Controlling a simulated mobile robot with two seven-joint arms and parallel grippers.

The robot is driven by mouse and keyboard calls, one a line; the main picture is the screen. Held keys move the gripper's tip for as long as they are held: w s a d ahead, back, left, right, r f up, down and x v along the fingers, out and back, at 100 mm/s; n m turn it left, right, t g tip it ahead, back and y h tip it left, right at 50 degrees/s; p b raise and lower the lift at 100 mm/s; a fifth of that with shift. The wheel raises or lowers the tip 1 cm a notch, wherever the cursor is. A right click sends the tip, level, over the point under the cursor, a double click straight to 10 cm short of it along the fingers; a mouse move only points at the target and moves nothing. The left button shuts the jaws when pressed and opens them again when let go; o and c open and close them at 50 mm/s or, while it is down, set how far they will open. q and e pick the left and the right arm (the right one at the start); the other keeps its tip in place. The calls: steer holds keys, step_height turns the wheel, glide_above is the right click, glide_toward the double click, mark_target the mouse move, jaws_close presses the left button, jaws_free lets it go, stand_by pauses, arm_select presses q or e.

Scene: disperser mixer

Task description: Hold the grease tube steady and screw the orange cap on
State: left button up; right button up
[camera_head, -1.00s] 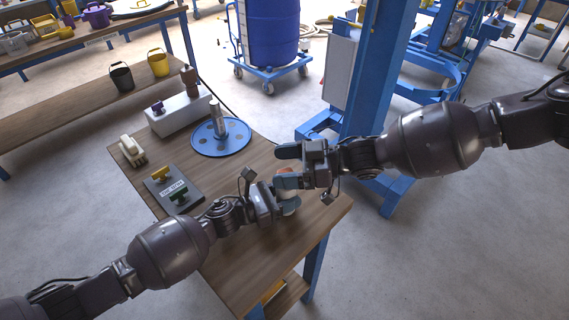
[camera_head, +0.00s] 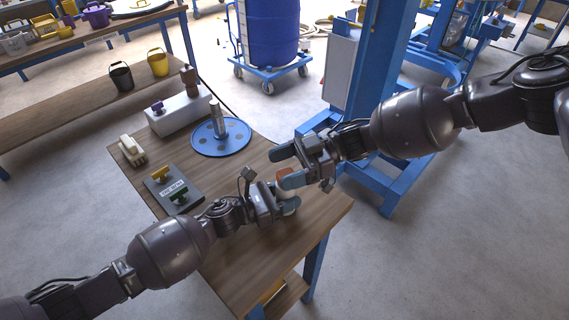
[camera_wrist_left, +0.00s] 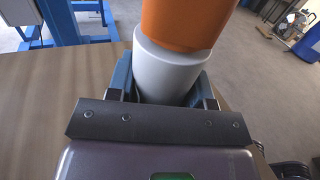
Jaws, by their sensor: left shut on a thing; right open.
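The grease tube (camera_wrist_left: 170,75) is a white cylinder between the fingers of my left gripper (camera_wrist_left: 165,85), which is shut on it. In the head view my left gripper (camera_head: 285,200) holds the tube over the front right part of the workbench. The orange cap (camera_wrist_left: 186,22) sits on top of the tube, looking slightly tilted; its upper end is cut off in the wrist view. In the head view the cap (camera_head: 284,174) is partly hidden by a finger of my right gripper (camera_head: 287,166). The right gripper is open, its fingers apart beside the cap.
The wooden workbench (camera_head: 250,262) carries a blue disc with a metal shaft (camera_head: 222,138), a white box (camera_head: 180,112), a brush (camera_head: 132,150) and a dark plate with yellow and green knobs (camera_head: 173,188). A blue machine column (camera_head: 372,75) stands behind my right gripper.

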steer(key=shift+w+d+f, duration=0.1)
steer(key=shift+w+f, duration=0.15)
steer(key=shift+f, duration=0.7)
steer(key=shift+w+d+f, duration=0.1)
steer(key=shift+w+f, duration=0.15)
steer(key=shift+f, duration=0.65)
steer(key=c, duration=1.1)
steer(key=m+t, duration=0.2)
steer(key=t, duration=0.1)
steer(key=shift+y, duration=0.4)
steer(key=shift+m+t, duration=0.7)
steer(key=shift+t, duration=0.2)
steer(key=m+t, duration=0.2)
steer(key=t, duration=0.1)
steer(key=shift+s, duration=0.1)
steer(key=shift+m+t+h, duration=0.3)
steer(key=shift+m+t, duration=0.4)
steer(key=shift+t, duration=0.1)
